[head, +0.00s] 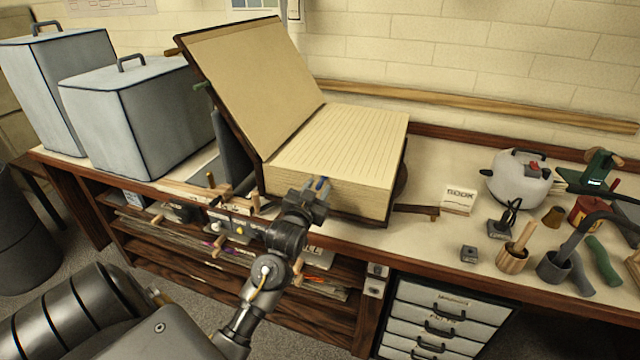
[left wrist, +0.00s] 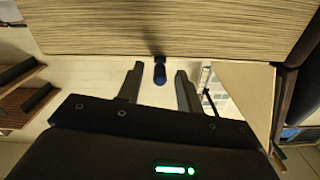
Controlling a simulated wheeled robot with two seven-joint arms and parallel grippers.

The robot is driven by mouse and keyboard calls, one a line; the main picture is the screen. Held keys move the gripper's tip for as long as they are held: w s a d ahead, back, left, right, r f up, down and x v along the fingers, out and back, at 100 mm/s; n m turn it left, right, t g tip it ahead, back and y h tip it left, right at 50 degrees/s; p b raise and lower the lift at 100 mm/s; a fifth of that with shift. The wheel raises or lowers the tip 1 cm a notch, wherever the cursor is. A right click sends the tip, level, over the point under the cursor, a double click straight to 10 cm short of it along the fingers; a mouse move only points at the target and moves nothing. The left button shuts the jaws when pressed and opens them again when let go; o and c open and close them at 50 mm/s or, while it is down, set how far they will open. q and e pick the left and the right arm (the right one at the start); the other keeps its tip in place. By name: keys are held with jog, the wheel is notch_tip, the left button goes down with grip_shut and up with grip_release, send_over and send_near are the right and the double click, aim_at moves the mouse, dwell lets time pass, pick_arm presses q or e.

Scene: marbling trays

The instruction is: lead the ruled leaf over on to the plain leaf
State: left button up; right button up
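A large thick book lies open on the bench in the head view. Its ruled leaf (head: 345,145) lies face up on top of the right-hand block. The plain leaf (head: 255,85) is on the left side, tilted steeply up. My left gripper (head: 318,187) is at the front edge of the page block. In the left wrist view the page edges (left wrist: 170,25) fill the top. The left fingers (left wrist: 158,85) are apart, with a small dark blue-tipped tab (left wrist: 159,72) between them, apparently touching neither. My right gripper is not in view.
Two grey lidded boxes (head: 140,110) stand left of the book. A small "SOOK" card (head: 459,200), a white kettle-like pot (head: 520,180) and several tools crowd the right of the bench. Drawers (head: 440,318) and shelves are below. Some bare bench lies right of the book.

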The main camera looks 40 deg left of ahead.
pick_arm(q)
jog(key=shift+x, duration=1.25)
grip_shut()
